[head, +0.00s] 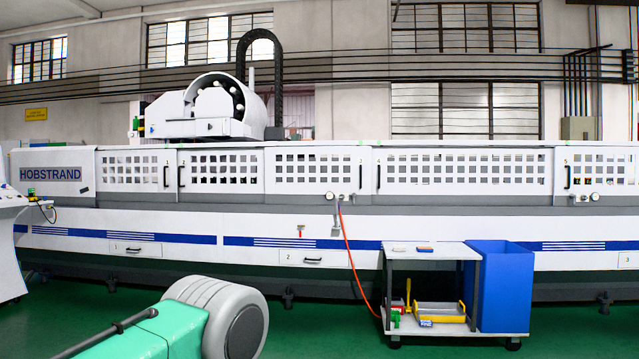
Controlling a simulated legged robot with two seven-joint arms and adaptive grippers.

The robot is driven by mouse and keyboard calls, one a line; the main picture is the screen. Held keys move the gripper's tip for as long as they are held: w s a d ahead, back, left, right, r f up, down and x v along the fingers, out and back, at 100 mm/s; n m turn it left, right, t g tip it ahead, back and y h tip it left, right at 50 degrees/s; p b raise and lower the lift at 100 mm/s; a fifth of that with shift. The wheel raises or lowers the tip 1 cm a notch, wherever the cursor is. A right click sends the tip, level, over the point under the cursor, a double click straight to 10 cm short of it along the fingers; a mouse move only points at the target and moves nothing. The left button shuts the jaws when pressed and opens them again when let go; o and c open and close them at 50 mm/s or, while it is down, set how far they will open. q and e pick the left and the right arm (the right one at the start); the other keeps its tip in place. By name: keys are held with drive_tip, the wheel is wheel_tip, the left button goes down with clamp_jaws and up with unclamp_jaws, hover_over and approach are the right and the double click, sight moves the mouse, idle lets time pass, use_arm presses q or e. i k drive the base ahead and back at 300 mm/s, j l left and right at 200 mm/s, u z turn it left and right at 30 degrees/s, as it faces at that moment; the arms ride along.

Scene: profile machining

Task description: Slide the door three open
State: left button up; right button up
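Door three (316,169) is a white panel with square windows in the long machine's upper front, near the middle of the head view. A small 3 and a dark vertical handle (361,177) are at its right end. It is flush with its neighbours, with no visible gap at its right edge, so it appears closed. Door two (222,170) is to its left and door four (460,171) to its right. Neither of my grippers is in view.
A white trolley (433,251) with tools and a yellow tray stands before the machine, right of centre, beside a blue bin (505,290). Green floor (312,325) is clear left of the trolley.

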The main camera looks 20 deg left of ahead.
sight(361, 162)
drive_tip(key=i+j+u, duration=0.35)
drive_tip(key=i, duration=0.55)
drive_tip(key=i+u, duration=0.3)
drive_tip(key=i, duration=2.6)
drive_tip(key=i+z, duration=0.1)
drive_tip(key=i, duration=0.45)
drive_tip(key=i+j+z, duration=0.1)
drive_tip(key=i, duration=0.45)
drive_tip(key=i+j+z, duration=0.1)
drive_tip(key=i, duration=0.45)
